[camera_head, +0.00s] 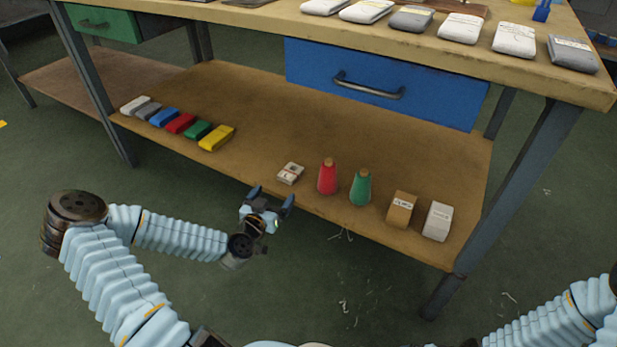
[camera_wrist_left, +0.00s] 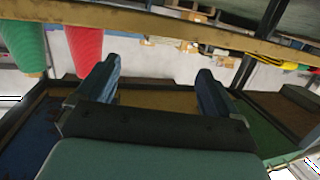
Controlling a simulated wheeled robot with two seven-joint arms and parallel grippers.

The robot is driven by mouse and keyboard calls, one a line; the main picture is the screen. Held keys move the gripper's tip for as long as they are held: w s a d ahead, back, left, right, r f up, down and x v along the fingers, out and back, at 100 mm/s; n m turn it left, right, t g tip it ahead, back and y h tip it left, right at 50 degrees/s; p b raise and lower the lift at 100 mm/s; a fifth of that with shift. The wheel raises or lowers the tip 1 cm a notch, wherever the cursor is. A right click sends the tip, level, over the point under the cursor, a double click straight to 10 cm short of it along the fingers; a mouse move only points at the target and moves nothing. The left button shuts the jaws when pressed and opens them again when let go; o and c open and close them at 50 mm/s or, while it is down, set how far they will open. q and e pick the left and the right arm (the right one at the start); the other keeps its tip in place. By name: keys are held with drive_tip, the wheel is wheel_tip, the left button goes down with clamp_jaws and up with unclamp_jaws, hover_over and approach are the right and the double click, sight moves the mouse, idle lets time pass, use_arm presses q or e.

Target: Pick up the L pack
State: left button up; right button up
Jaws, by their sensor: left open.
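A small pale pack (camera_head: 290,173) with dark print lies on the lower shelf near its front edge, left of the red cone. It is likely the L pack, but its letter is too small to read for sure. My left gripper (camera_head: 272,197) is open and empty, just in front of the shelf edge and slightly left of that pack, apart from it. In the left wrist view the two fingers (camera_wrist_left: 160,75) stand wide apart with nothing between them. My right gripper is out of view; only part of that arm shows at the lower right.
A red cone (camera_head: 327,177), a green cone (camera_head: 360,188), a brown box (camera_head: 401,209) and a white box (camera_head: 438,221) stand right of the pack. Several coloured packs (camera_head: 180,123) lie at left. The lower shelf (camera_head: 270,130) is clear between. A blue drawer (camera_head: 380,85) hangs above.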

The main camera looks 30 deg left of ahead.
sight(288, 175)
use_arm(q)
drive_tip(key=w, duration=0.3)
drive_tip(key=w+f, duration=0.1)
drive_tip(key=w, duration=0.1)
drive_tip(key=shift+w+a+b, duration=0.35)
drive_tip(key=w, duration=0.3)
drive_tip(key=w+b, duration=0.1)
drive_tip(key=shift+w+a+f, duration=0.15)
drive_tip(key=shift+a+f, duration=0.15)
drive_tip(key=shift+f, duration=0.05)
drive_tip(key=shift+w, duration=0.45)
drive_tip(key=shift+a, duration=0.1)
drive_tip(key=shift+c, duration=0.2)
drive_tip(key=c, duration=1.1)
drive_tip(key=shift+c, duration=0.2)
drive_tip(key=shift+r, duration=0.1)
